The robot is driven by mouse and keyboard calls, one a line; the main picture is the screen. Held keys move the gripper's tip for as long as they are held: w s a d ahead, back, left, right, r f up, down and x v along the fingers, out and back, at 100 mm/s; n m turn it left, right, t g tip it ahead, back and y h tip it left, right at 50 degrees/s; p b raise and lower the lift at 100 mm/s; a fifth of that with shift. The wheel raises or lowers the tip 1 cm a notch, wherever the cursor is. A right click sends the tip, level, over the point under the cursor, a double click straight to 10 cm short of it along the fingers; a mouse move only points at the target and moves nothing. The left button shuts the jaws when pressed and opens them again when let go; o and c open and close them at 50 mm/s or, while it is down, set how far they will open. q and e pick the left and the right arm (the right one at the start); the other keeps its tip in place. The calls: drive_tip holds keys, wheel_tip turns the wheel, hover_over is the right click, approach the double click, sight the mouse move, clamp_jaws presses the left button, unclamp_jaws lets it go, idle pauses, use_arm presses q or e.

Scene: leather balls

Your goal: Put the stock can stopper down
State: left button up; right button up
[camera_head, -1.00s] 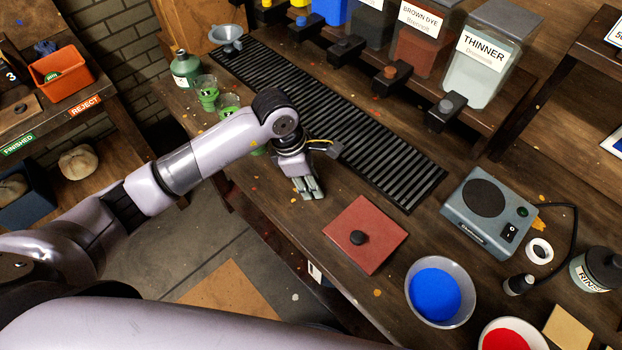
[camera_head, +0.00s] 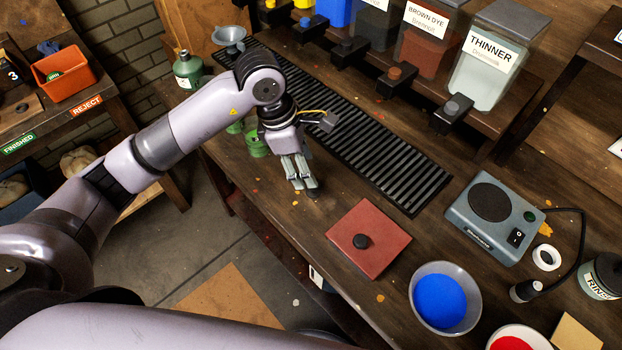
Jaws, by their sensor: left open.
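My left gripper (camera_head: 303,172) points down over the wooden bench, between the black slatted grate and the red square pad (camera_head: 352,222). A green can (camera_head: 187,69) stands at the far left end of the bench, and green cups (camera_head: 256,146) are partly hidden behind my left arm. My right gripper is not in view.
The black grate (camera_head: 385,150) runs along the bench below the dye and thinner tanks (camera_head: 485,75). A grey hotplate device (camera_head: 480,235), a bowl of blue (camera_head: 475,278) and a red dish (camera_head: 545,338) lie to the right. Bare wood surrounds the red pad.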

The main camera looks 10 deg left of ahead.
use_arm(q)
drive_tip(key=v, duration=0.5)
drive_tip(key=shift+b, duration=0.35)
drive_tip(key=shift+f, duration=0.15)
